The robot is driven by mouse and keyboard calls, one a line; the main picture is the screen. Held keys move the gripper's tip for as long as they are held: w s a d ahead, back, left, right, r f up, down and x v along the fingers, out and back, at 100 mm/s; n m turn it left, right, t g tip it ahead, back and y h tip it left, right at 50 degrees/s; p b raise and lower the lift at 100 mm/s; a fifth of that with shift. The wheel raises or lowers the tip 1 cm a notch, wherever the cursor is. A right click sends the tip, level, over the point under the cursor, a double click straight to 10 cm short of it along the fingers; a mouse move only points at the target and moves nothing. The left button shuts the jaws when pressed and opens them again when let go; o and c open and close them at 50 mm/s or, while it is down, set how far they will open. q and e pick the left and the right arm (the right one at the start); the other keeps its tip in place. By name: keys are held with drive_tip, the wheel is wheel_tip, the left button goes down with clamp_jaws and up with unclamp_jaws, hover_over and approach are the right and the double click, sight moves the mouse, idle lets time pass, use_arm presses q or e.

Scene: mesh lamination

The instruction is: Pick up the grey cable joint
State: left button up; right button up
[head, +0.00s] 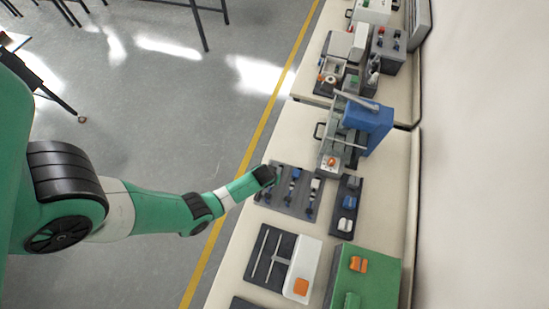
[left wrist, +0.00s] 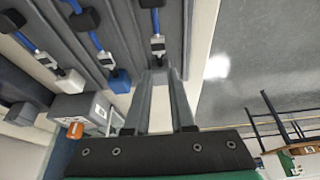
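A dark cable tray (head: 285,207) holds three cables side by side, and it also shows in the left wrist view (left wrist: 182,30). Each blue cable has a pale connector and an end joint: one white (left wrist: 70,82), one blue (left wrist: 119,81). The third cable's connector (left wrist: 157,44) lies just ahead of my left fingertips; a grey end joint there is mostly hidden by the fingers. My left gripper (left wrist: 162,72) is open, with a gap between its fingers, over that end of the tray. In the head view my gripper (head: 268,175) covers this spot. My right gripper is not in view.
A second dark tray (head: 342,222) with blue and white parts lies to the right. A blue press (head: 368,125) stands behind. A white-and-black fixture (head: 304,262) and a green block (head: 375,285) sit in front. The bench's left edge is close to my gripper.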

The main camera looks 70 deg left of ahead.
use_arm(q)
drive_tip(key=b+x, duration=0.1)
drive_tip(key=x, duration=0.2)
drive_tip(key=b+x, duration=0.1)
drive_tip(key=shift+s+d+f+b, duration=0.2)
drive_tip(key=shift+f+b, duration=0.15)
drive_tip(key=shift+f, duration=0.1)
drive_tip(key=shift+w+a+f, duration=0.1)
drive_tip(key=shift+a+f, duration=0.05)
drive_tip(key=shift+f, duration=0.05)
drive_tip(key=shift+c, duration=0.3)
clamp_jaws()
